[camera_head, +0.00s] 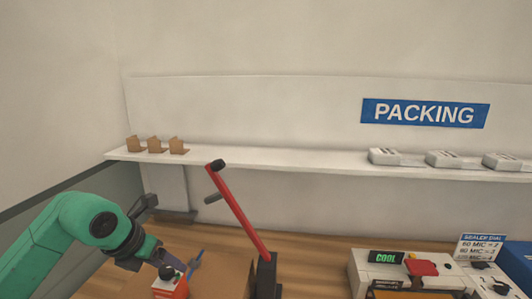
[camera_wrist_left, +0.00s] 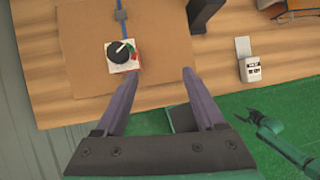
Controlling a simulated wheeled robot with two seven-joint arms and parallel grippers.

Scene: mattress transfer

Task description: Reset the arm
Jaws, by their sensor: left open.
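My left arm comes in from the left in the head view. Its gripper (camera_head: 172,264) is low, by a small red and white box with a black knob (camera_head: 168,288). In the left wrist view the left gripper (camera_wrist_left: 161,72) has its two purple fingers wide apart with nothing between them.
A brown board (camera_wrist_left: 85,75) lies on the wooden table (camera_wrist_left: 50,108). A sealer machine (camera_head: 360,275) is at right. A shelf (camera_head: 280,162) holds brown holders (camera_head: 157,146) and white packs (camera_head: 444,158).

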